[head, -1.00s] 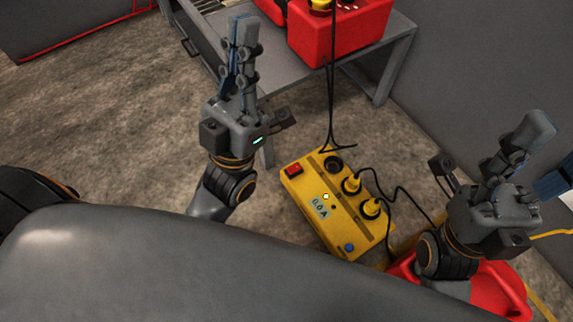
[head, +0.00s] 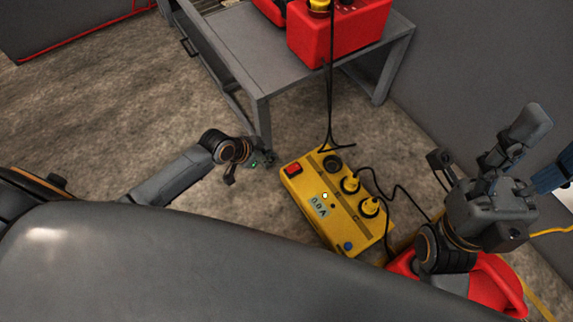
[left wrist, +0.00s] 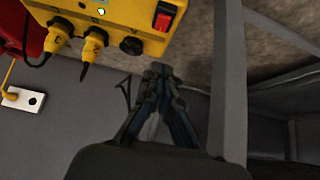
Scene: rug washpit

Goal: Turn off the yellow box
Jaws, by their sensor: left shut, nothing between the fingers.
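The yellow box (head: 328,225) lies on the floor below the bench, with a red rocker switch (head: 293,169) at its upper left corner, a small display, a blue button and two yellow plugs. My left gripper (head: 268,160) is shut and empty, pointing down just left of the box near the switch; its fingers are partly hidden in the head view. In the left wrist view its closed fingertips (left wrist: 160,72) are apart from the box (left wrist: 120,12) and its red switch (left wrist: 165,15). My right gripper (head: 548,140) is at the right, with its fingers spread.
A grey metal bench (head: 262,75) stands behind the box, one leg close to my left gripper. A red machine (head: 340,35) sits on it, with a black cable hanging to the floor. A red object (head: 490,285) lies at lower right. Bare floor lies left.

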